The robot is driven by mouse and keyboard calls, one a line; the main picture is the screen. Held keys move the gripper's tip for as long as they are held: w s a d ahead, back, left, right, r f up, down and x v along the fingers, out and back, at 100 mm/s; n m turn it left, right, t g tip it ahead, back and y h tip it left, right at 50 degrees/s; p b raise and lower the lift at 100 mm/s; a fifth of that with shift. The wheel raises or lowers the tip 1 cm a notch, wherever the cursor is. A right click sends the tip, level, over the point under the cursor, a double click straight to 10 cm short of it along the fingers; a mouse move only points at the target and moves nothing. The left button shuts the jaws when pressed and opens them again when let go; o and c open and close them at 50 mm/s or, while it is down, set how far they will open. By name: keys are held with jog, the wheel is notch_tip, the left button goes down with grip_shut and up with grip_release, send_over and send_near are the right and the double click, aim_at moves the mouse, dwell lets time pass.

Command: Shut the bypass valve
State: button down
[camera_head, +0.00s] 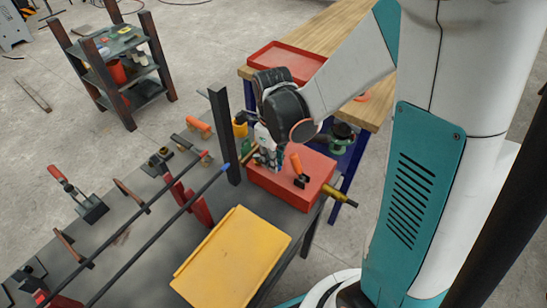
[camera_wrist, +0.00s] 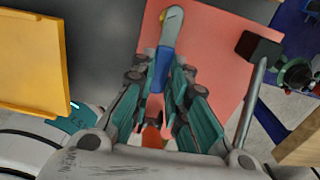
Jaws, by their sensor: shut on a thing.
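A red box (camera_head: 295,187) stands at the bench's far right corner, with an orange lever (camera_head: 297,164) on a small black base on top. A brass-coloured fitting (camera_head: 341,196) sticks out of its right side. My gripper (camera_head: 266,158) reaches down over the box's left part, beside the orange lever. In the wrist view, a blue lever handle (camera_wrist: 161,70) with a grey and yellow end lies above the red top (camera_wrist: 210,85). My gripper (camera_wrist: 160,92) is shut on this blue handle. The fingers partly hide it, and its pivot cannot be made out. Something orange shows lower between the fingers.
A yellow tray (camera_head: 235,257) lies on the bench in front of the box. A dark upright post (camera_head: 223,135) stands close to my gripper's left. Long bars and clamps cover the left bench. Behind is a wooden-topped table (camera_head: 330,30) with a red tray (camera_head: 285,60).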

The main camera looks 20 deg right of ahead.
jog(key=shift+a, duration=0.1)
dwell(0.3)
jog(key=c, duration=1.6)
grip_release()
jog(key=shift+o, duration=0.2)
notch_tip(320, 180, up, 12)
jog(key=shift+s, duration=0.15)
